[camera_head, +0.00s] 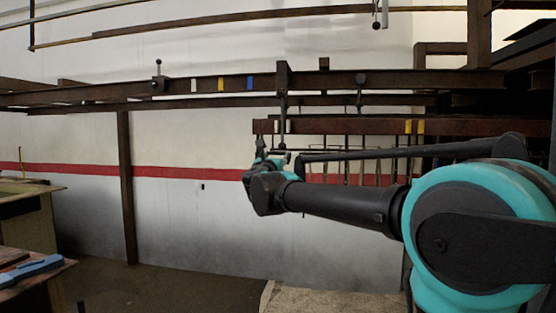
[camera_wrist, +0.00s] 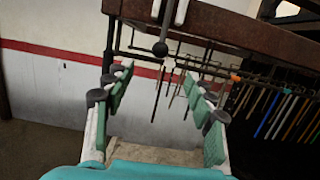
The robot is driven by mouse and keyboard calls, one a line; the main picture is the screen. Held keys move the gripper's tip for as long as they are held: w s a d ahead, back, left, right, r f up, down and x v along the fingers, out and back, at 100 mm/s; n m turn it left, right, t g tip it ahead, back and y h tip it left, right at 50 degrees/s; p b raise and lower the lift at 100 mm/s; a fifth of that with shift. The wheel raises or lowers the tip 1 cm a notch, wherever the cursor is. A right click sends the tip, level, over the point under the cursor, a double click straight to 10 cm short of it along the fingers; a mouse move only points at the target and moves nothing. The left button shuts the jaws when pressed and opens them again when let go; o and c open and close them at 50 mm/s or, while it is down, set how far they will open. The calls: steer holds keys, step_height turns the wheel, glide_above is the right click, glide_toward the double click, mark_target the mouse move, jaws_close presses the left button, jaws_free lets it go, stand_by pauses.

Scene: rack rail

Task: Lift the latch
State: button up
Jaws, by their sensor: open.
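In the wrist view, a dark rod ending in a black ball knob (camera_wrist: 160,48) hangs in front of a brown steel beam (camera_wrist: 225,28), between two pale tags. It may be the latch, but the frames do not settle this. My gripper (camera_wrist: 162,82) is open, with its green-padded fingers apart and nothing between them. The knob appears above and beyond the fingertips, apart from them. In the head view, my gripper (camera_head: 272,152) is small and points up just below the left end of the lower beam (camera_head: 340,126). Its fingertips are hard to make out there.
A long upper rail (camera_head: 120,91) carries a small black knobbed lever (camera_head: 158,75) and coloured marks. Thin rods (camera_wrist: 270,112) hang at the right in the wrist view. A post (camera_head: 127,185) stands left of my arm. A bench (camera_head: 30,280) is at lower left.

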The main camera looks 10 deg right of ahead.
mark_target(282, 147)
steer(key=x, duration=1.3)
steer(key=shift+w+d, duration=0.1)
steer(key=shift+w, duration=0.2)
steer(key=c, duration=1)
